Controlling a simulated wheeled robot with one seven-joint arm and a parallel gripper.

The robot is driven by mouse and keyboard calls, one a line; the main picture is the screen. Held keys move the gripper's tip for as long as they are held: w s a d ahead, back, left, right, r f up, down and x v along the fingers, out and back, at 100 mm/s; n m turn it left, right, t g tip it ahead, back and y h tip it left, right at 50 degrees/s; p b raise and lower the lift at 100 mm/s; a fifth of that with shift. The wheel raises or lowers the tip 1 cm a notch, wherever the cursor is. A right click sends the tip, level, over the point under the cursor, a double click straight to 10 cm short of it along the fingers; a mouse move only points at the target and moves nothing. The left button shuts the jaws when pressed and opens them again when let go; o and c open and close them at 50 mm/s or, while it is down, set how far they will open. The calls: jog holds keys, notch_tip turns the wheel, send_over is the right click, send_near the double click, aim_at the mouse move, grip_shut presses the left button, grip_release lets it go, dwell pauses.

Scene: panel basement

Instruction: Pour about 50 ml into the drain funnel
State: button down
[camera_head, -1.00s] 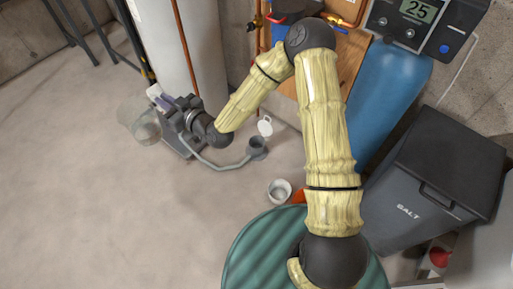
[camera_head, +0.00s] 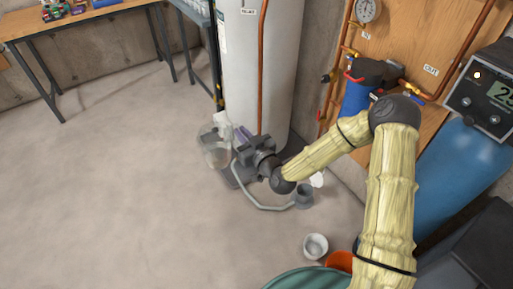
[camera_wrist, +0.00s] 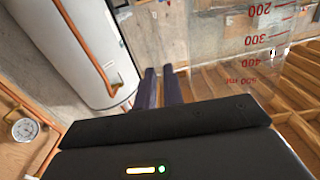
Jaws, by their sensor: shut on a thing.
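My gripper (camera_head: 238,136) is shut on a clear measuring jug (camera_head: 214,152), in front of the white tank in the head view. The jug's wall with red marks shows at the right of the wrist view (camera_wrist: 268,40); its liquid level cannot be made out. My gripper's two dark purple fingers (camera_wrist: 160,78) show in the wrist view, close together. The drain funnel (camera_head: 303,196) is a small grey cup near the floor, right of and below my gripper and apart from the jug. A grey hose (camera_head: 262,205) runs from it to the left.
A white tank (camera_head: 262,70) stands close behind my gripper. A small white cup (camera_head: 315,246), an orange item (camera_head: 340,261) and a green ribbed lid (camera_head: 300,280) are at the lower right. A blue tank (camera_head: 465,175) stands right. Floor on the left is clear.

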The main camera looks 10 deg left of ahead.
jog(key=d+f+m+t+h, duration=0.1)
jog(key=d+f+m+h, duration=0.2)
jog(key=d, duration=0.7)
jog(key=s+d+f+m+t+h, duration=0.1)
jog(key=d+f+h, duration=0.4)
jog(key=d, duration=0.5)
jog(key=s+d+f+m+t+h, duration=0.1)
jog(key=d+f+m+h, duration=0.3)
jog(key=d+f, duration=0.4)
jog(key=shift+d+m+t, duration=0.3)
jog(key=shift+d+t, duration=0.5)
jog(key=shift+d, duration=0.15)
jog(key=shift+f, duration=0.1)
